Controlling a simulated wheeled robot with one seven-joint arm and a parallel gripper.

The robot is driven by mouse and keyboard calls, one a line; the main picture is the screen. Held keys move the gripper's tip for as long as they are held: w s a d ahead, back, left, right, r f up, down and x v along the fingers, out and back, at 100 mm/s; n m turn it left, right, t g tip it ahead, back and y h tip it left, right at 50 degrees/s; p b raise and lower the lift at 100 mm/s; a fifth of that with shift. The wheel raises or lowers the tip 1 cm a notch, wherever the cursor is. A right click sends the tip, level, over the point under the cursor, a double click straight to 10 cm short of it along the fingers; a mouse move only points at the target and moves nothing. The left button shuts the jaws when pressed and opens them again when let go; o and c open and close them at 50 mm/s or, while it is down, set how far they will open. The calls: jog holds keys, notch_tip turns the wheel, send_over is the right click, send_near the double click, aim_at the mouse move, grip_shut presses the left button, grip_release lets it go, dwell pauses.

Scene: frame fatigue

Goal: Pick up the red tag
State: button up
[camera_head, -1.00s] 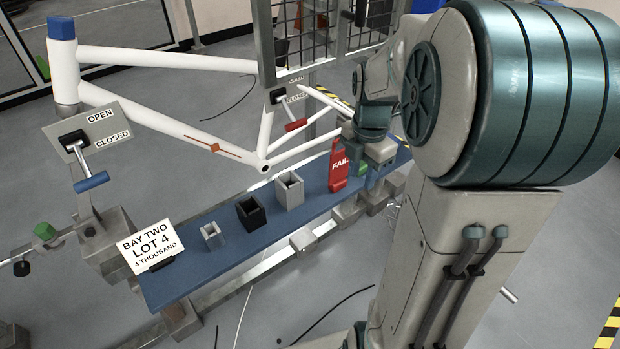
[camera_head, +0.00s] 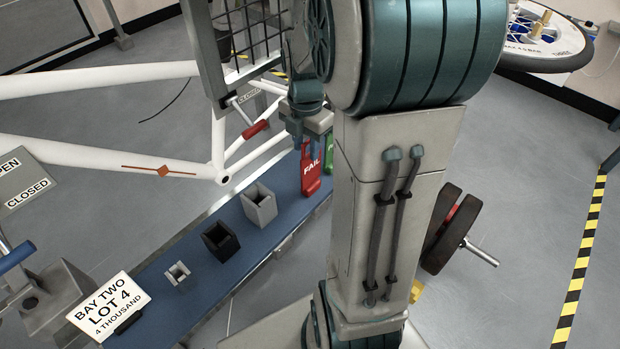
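The red tag (camera_head: 311,174), marked FAIL, stands near the far right end of the blue shelf (camera_head: 172,258). A green tag (camera_head: 329,157) is just to its right, partly hidden by my arm. My gripper (camera_head: 309,138) points down over the top of the red tag, its fingers small and dark. I cannot tell whether they touch the tag or how wide they are apart. My arm's large grey and teal links cover the area right of the tags.
A white bicycle frame (camera_head: 110,153) and a red-handled lever (camera_head: 255,130) are close behind.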

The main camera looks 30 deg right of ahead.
jog(key=f, duration=0.3)
jog(key=f+b, duration=0.1)
jog(key=shift+d+f, duration=0.15)
jog(key=shift+d, duration=0.25)
grip_shut()
jog(key=shift+r, duration=0.2)
notch_tip(320, 180, up, 4)
jog(key=shift+r+p, duration=0.15)
jog(key=shift+p, duration=0.65)
jog(key=s+d+r+p, duration=0.1)
jog(key=s+d+r, duration=0.1)
jog(key=s, duration=0.3)
jog(key=s+d+r, duration=0.1)
jog(key=s+r, duration=0.3)
jog(key=s, duration=0.2)
jog(key=shift+d+r+p, duration=0.2)
jog(key=shift+d+p, duration=0.15)
jog(key=shift+d, duration=0.05)
